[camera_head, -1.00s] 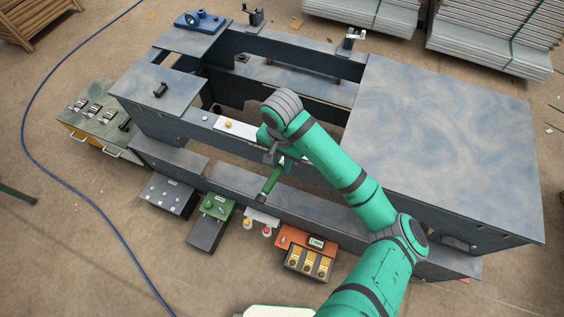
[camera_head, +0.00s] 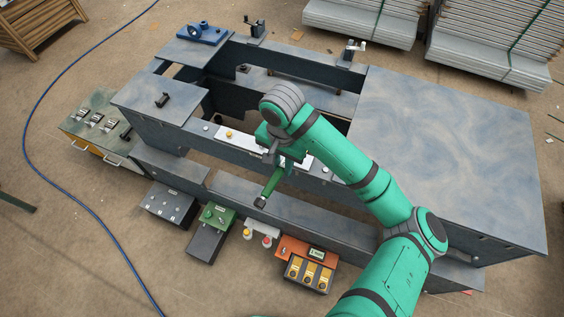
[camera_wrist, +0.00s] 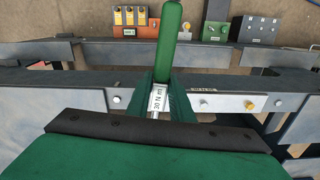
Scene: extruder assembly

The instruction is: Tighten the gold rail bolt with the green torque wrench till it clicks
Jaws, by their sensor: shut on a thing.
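The gold rail bolt (camera_head: 229,134) sits on the pale rail (camera_head: 253,146), left of my gripper (camera_head: 279,160) in the head view. In the wrist view the gold bolt (camera_wrist: 250,104) is to the right, with a silver bolt (camera_wrist: 203,103) between it and my gripper (camera_wrist: 164,98). My gripper is shut on the green torque wrench (camera_head: 271,184). Its green handle (camera_wrist: 171,35) sticks out past the fingers, and a label between them reads 30 N m. The wrench's working end is hidden by my gripper. The wrench is apart from the gold bolt.
Another silver bolt (camera_wrist: 117,99) is on the rail at the left of the wrist view. A dark frame beam (camera_head: 300,212) runs in front of the rail. An orange box (camera_head: 307,252) and a green box (camera_head: 216,215) stand on the floor before it. A wide flat top (camera_head: 450,150) lies right.

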